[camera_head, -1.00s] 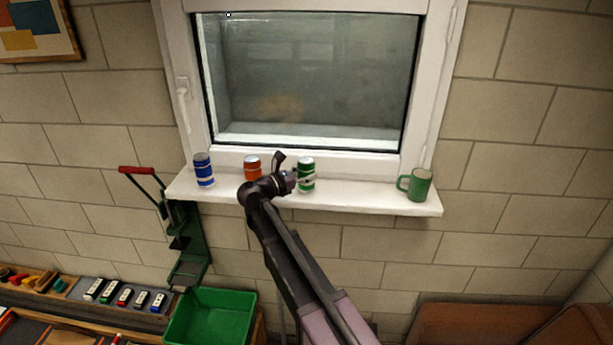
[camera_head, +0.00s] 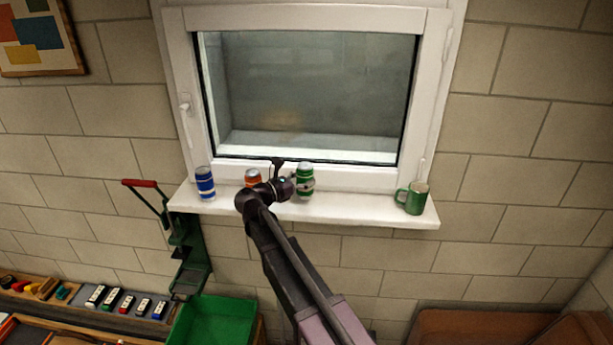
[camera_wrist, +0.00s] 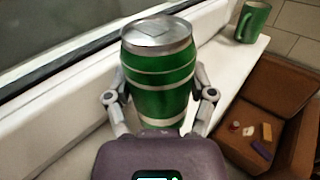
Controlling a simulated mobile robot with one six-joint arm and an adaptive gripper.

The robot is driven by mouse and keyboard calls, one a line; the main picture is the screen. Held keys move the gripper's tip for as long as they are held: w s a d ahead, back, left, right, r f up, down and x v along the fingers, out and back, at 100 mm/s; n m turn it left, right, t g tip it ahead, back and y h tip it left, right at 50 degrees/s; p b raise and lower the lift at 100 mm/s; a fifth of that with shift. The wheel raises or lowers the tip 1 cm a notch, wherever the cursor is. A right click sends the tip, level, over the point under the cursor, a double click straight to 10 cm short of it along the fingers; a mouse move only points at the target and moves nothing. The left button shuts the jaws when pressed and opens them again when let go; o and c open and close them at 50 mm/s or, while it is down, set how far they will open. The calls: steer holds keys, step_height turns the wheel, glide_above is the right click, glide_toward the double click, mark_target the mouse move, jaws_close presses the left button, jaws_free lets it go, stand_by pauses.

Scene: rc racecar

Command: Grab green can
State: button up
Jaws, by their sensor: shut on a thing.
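The green can (camera_head: 305,179) stands upright on the white window sill (camera_head: 350,208), right of the middle can. In the wrist view the green can (camera_wrist: 160,75) fills the centre, with its silver top visible. My gripper (camera_head: 298,185) reaches it from the left in the head view. In the wrist view the fingers of my gripper (camera_wrist: 160,97) lie on both sides of the can and are shut on it.
A blue can (camera_head: 205,184) and an orange can (camera_head: 253,177), partly hidden by my arm, stand to the left on the sill. A green mug (camera_head: 412,198) stands at the right end. The window frame (camera_head: 320,170) rises close behind. The sill between green can and mug is clear.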

steer(key=s+a+r+p, duration=0.1)
steer(key=s, duration=1.3)
steer(key=shift+s+a+r, duration=0.15)
steer(key=shift+s, duration=0.15)
